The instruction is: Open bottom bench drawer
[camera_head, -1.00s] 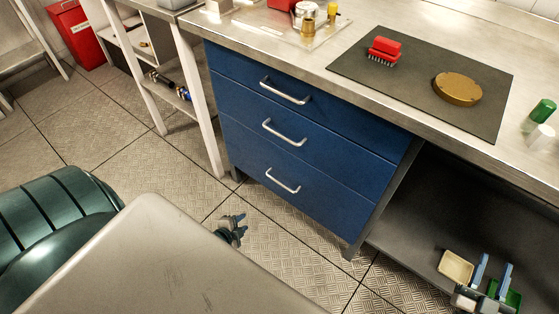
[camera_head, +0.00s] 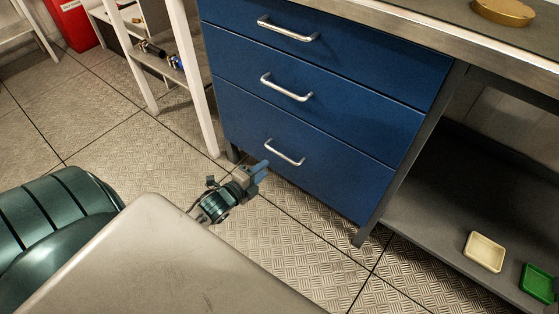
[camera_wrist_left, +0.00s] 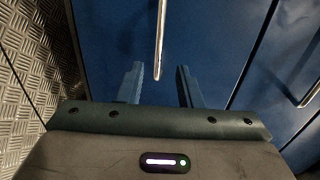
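The blue bench drawer unit has three stacked drawers, all shut. The bottom drawer (camera_head: 318,179) has a silver bar handle (camera_head: 285,153). My left gripper (camera_head: 262,170) is just in front of the bottom drawer, a little left of and below its handle in the head view. In the left wrist view, the gripper's two fingers (camera_wrist_left: 158,85) are apart and empty, and the bar handle (camera_wrist_left: 160,40) stands ahead of them, between their lines. The fingers do not appear to touch it. My right gripper is not in view.
The middle drawer handle (camera_head: 286,88) and top drawer handle (camera_head: 288,29) are above. An open lower shelf (camera_head: 425,215) at right holds a cream tray (camera_head: 484,252) and a green tray (camera_head: 538,283). A white rack leg (camera_head: 196,80) stands left. Floor in front is clear.

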